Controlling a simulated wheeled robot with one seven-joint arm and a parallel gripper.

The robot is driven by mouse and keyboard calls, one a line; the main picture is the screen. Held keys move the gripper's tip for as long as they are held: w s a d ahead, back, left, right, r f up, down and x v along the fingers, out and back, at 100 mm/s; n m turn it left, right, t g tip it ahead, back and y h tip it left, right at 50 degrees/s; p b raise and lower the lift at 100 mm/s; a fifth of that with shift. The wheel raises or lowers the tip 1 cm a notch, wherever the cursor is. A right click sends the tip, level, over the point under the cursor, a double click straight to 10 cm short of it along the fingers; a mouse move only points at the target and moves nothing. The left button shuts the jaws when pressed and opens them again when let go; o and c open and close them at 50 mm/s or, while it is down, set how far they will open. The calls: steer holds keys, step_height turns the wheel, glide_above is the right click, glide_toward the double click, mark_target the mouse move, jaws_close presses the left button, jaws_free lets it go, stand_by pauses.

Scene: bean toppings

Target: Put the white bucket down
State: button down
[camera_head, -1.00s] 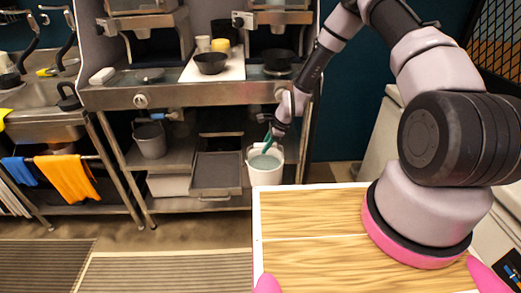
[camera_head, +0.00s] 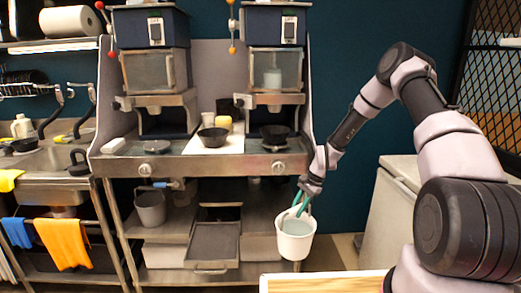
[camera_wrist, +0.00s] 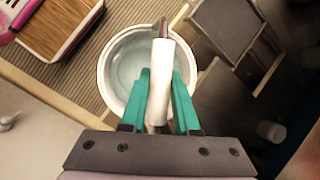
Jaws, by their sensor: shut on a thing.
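The white bucket (camera_head: 296,240) hangs below my gripper (camera_head: 301,203) at the right front of the steel counter in the head view. In the wrist view the bucket (camera_wrist: 108,62) shows from above, with a round white rim and a pale inside. The green fingers of my gripper (camera_wrist: 159,95) are shut on its white handle (camera_wrist: 160,80), which runs between them. The bucket appears held in the air, slightly tilted; its base touches nothing that I can make out.
A grey bucket (camera_head: 151,208) stands on the lower shelf at left. A dark tray (camera_head: 213,245) sits on the lower shelf beside the white bucket. Bowls (camera_head: 212,137) stand on the counter top. My wooden deck (camera_head: 320,284) is at the bottom. A pale cabinet (camera_head: 395,215) is at right.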

steer(key=s+d+r+n+g+h, duration=0.2)
steer(key=s+d+r+n, duration=0.3)
steer(key=d+r+n, duration=0.5)
steer(key=d+r+g, duration=0.1)
steer(key=d+r, duration=0.1)
steer(key=d, duration=0.2)
steer(key=shift+s+r+h, duration=0.2)
steer(key=shift+r+h, duration=0.1)
steer(key=shift+r, duration=0.1)
